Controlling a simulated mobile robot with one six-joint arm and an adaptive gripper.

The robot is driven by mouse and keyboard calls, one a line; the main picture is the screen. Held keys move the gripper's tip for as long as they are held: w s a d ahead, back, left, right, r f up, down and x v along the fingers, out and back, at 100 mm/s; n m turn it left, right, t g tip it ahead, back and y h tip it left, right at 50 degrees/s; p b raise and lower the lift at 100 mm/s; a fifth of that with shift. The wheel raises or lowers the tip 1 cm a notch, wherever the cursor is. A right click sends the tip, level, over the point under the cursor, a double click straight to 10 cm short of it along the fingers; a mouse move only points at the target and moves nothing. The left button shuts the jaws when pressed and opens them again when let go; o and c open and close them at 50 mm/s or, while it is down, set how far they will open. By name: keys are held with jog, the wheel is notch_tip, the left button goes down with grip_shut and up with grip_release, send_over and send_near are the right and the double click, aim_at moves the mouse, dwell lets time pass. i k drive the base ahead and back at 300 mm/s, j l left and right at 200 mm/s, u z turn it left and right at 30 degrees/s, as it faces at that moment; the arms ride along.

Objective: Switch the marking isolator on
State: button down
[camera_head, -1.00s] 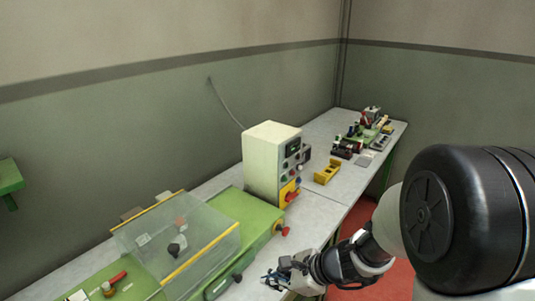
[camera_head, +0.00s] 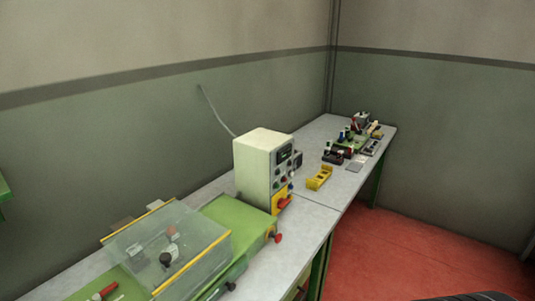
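A cream control cabinet (camera_head: 255,165) stands on the bench at the middle of the head view. Low on its front is a red handle (camera_head: 284,202) on a yellow plate, which looks like the isolator. Its exact position is too small to tell. Small knobs, lamps and a dark display sit above it on the same face. My gripper is out of view. Only a dark curved part of my arm shows at the bottom right edge.
A green machine with a clear cover (camera_head: 165,250) stands left of the cabinet, with a red knob (camera_head: 277,237) at its end. A yellow holder (camera_head: 319,178) and several small tools lie farther along the bench (camera_head: 318,205). The red floor (camera_head: 420,255) at right looks clear.

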aim_at(282, 203)
jog(key=i+l, duration=0.9)
